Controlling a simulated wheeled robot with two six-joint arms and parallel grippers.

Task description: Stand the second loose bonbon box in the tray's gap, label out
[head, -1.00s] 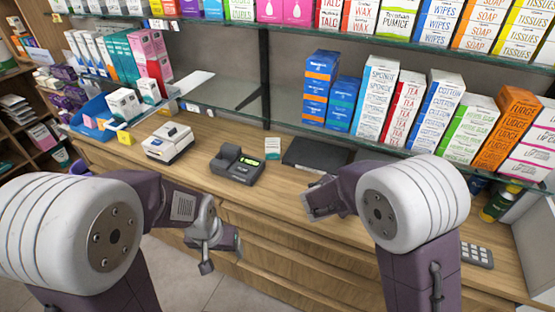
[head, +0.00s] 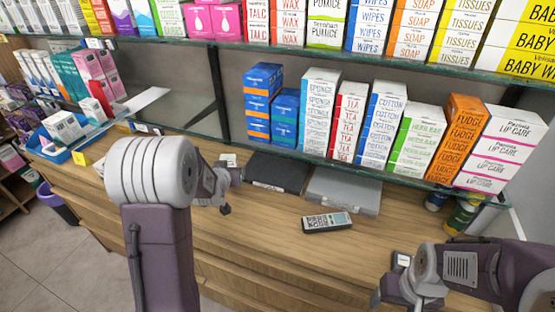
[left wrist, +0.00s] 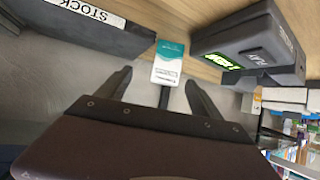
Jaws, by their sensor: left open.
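A blue tray (head: 48,153) with a few white boxes (head: 64,127) stands at the far left of the counter, partly cut by shelf glass. A small white box or card with a teal top (left wrist: 168,62) stands on the counter in the left wrist view. In the head view it shows as a pale patch (head: 228,159) behind my left gripper. I cannot tell whether any of these is a bonbon box. My left gripper (head: 232,190) is open and empty; the white-and-teal thing lies beyond its fingertips (left wrist: 158,88). My right gripper (head: 390,282) is low at the right; its jaws are unclear.
A dark flat case (head: 275,172), a grey flat case (head: 343,190) and a keypad device (head: 328,222) lie on the counter. A card terminal (left wrist: 245,50) is close beside my left gripper. A glass shelf of stacked boxes (head: 320,105) overhangs the back. The counter's middle front is clear.

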